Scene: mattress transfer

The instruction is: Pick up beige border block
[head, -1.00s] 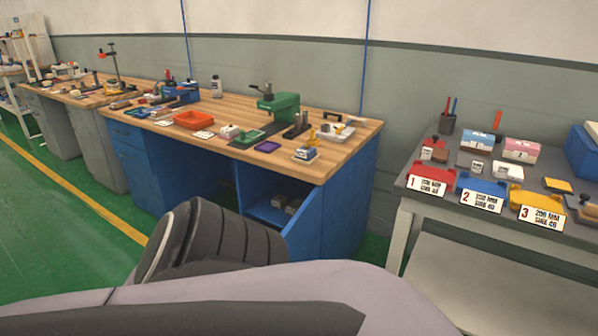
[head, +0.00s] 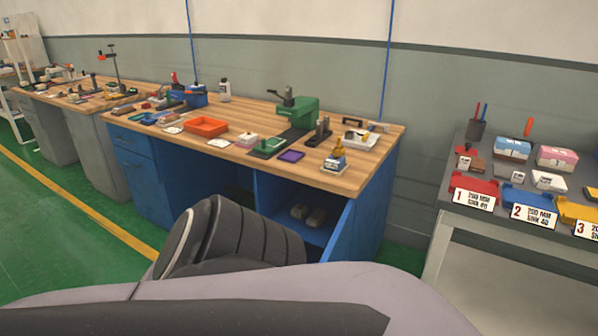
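I cannot pick out a beige border block for certain; the items on the benches are small. On the grey table (head: 449,191) at the right are a block with a blue top (head: 512,147), one with a pink top (head: 557,155) and a white block (head: 547,181). Neither of my grippers is in view; only parts of my own body fill the bottom foreground.
Red (head: 476,186), blue (head: 527,205) and yellow (head: 578,214) numbered bins line the grey table's front edge. A second bench (head: 84,103) with clutter stands at the far left. A gap separates the workbench and grey table. Green floor (head: 45,226) is clear at left.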

